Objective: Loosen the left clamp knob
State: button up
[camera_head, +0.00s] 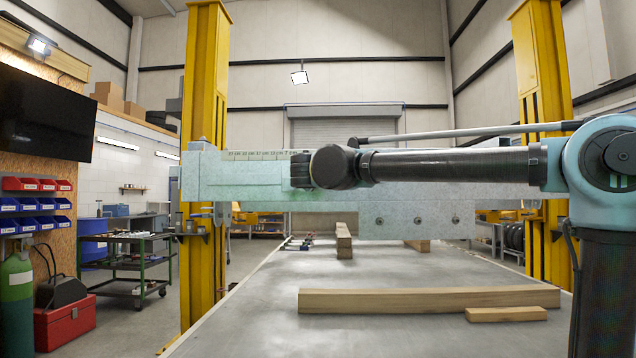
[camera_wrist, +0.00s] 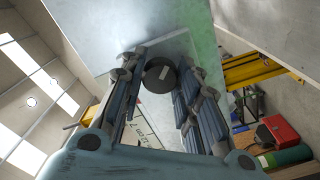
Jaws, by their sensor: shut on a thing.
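A dark round knob (camera_wrist: 160,76) with a small pale mark on its face sits on the pale frame beam in the wrist view. My gripper (camera_wrist: 161,72) is shut on the knob, with one finger on each side of it. In the head view the pale green-grey frame beam (camera_head: 240,185) runs across the middle, with a numbered scale (camera_head: 258,154) along its top. My gripper (camera_head: 300,170) is against the left part of the beam there, mostly hidden behind my arm. The knob is hidden in the head view, and no second knob can be made out.
Yellow posts (camera_head: 206,110) stand left and right of the beam. A grey table (camera_head: 250,325) below carries a long wooden beam (camera_head: 430,299) and a short wooden block (camera_head: 506,314). A green cart (camera_head: 125,260), red toolbox (camera_head: 65,322) and green cylinder (camera_head: 16,300) stand at left.

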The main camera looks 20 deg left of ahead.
jog(key=shift+f+n, duration=0.2)
jog(key=shift+n, duration=7.2)
jog(key=shift+s, duration=0.1)
jog(key=o, duration=1.1)
jog(key=v, duration=1.1)
jog(key=shift+s+d, duration=0.1)
jog(key=shift+s, duration=0.25)
